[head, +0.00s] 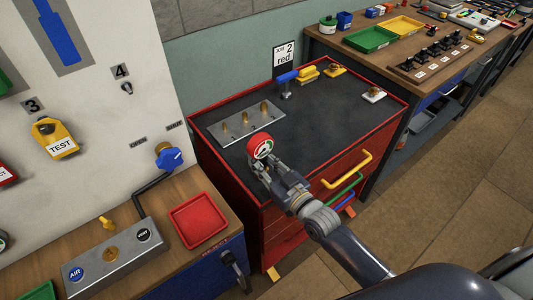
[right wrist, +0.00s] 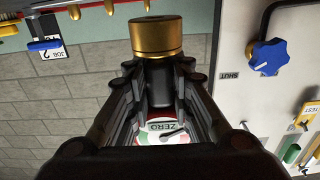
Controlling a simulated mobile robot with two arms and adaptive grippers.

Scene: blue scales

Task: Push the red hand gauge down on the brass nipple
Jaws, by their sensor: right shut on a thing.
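The red hand gauge (head: 261,147) has a round red-rimmed dial and is held over the near left part of the red cart. My right gripper (head: 264,170) is shut on it. In the right wrist view the fingers (right wrist: 158,75) close around the gauge's dark body (right wrist: 160,90), with its brass end (right wrist: 157,38) beyond them. A brass nipple (head: 110,253) stands on the grey AIR and VENT box, apart from the gauge. Several brass posts also stand on a steel plate (head: 228,132) on the cart; I cannot tell which piece the task names. My left gripper is not in view.
The left bench holds the AIR/VENT box (head: 90,277) and a red tray (head: 199,220). A blue valve knob (head: 171,158) projects from the white panel (head: 120,40). The cart's dark top (head: 325,115) is mostly clear right of the plate.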

